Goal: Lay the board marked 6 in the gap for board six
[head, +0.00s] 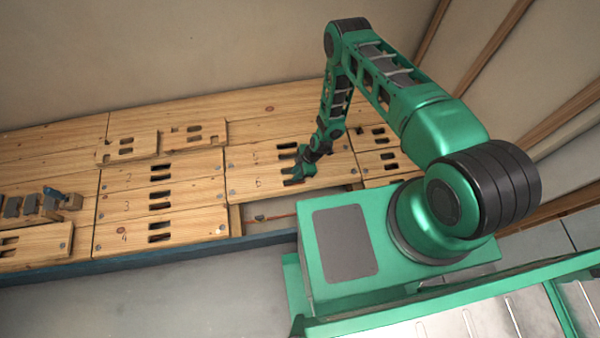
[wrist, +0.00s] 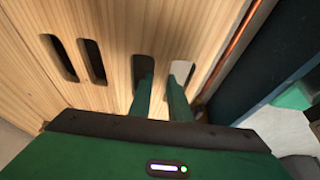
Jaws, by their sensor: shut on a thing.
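The board marked 6 (head: 262,190) is a pale wooden plank with two dark hand slots. It lies just behind the open gap (head: 285,213), close against the board marked 5 (head: 245,157). The fingertips are hidden below the board (wrist: 125,25). I cannot tell whether the board is lifted.
A copper pipe (wrist: 240,40) shows beside the board and runs through the gap. Fixed boards 2, 3 and 4 (head: 190,222) lie left of the gap. Two loose slotted pieces (head: 115,155) (head: 180,143) rest behind them.

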